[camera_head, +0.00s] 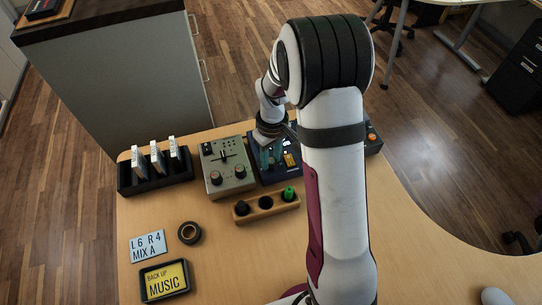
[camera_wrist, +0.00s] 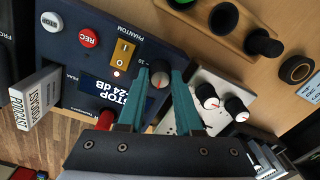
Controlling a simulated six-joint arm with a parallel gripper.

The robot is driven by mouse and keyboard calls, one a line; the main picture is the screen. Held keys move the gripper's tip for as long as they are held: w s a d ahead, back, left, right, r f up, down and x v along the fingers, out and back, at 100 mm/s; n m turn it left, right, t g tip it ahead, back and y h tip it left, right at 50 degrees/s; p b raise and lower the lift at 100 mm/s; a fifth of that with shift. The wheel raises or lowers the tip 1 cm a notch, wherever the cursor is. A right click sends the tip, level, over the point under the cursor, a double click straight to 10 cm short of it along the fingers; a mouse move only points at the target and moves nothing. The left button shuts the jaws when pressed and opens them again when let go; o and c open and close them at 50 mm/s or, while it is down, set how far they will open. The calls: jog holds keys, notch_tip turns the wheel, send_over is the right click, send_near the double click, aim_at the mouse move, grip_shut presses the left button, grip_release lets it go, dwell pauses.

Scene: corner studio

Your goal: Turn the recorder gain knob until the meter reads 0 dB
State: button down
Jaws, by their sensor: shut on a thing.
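The recorder (camera_head: 264,178) is a dark blue panel on the desk, partly hidden by my arm in the head view. In the wrist view the recorder (camera_wrist: 68,70) shows a STOP button, a red REC button and a PHANTOM switch. Its display (camera_wrist: 112,92) reads STOP and what looks like -24 dB. My gripper (camera_wrist: 160,82), with teal fingers, is shut on the gain knob (camera_wrist: 159,77), a dark knob with an orange-red pointer mark, one finger on each side.
A pale mixer (camera_head: 229,176) with two knobs stands close left of the recorder. A wooden holder (camera_head: 252,214) with knobs, one green, lies in front. A black rack (camera_head: 154,183) of white cases stands left. Tape (camera_head: 189,233) and two cards lie nearer.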

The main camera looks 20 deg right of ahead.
aim_at(273, 161)
jog(key=m, duration=1.1)
jog(key=shift+m, duration=0.4)
dwell(0.4)
jog(key=c, duration=0.6)
grip_release()
jog(key=shift+r, duration=0.1)
jog(key=r, duration=1.5)
jog(key=shift+s+d+r, duration=0.15)
jog(key=shift+d+r, duration=0.05)
jog(key=shift+r, duration=0.15)
jog(key=shift+s, duration=0.1)
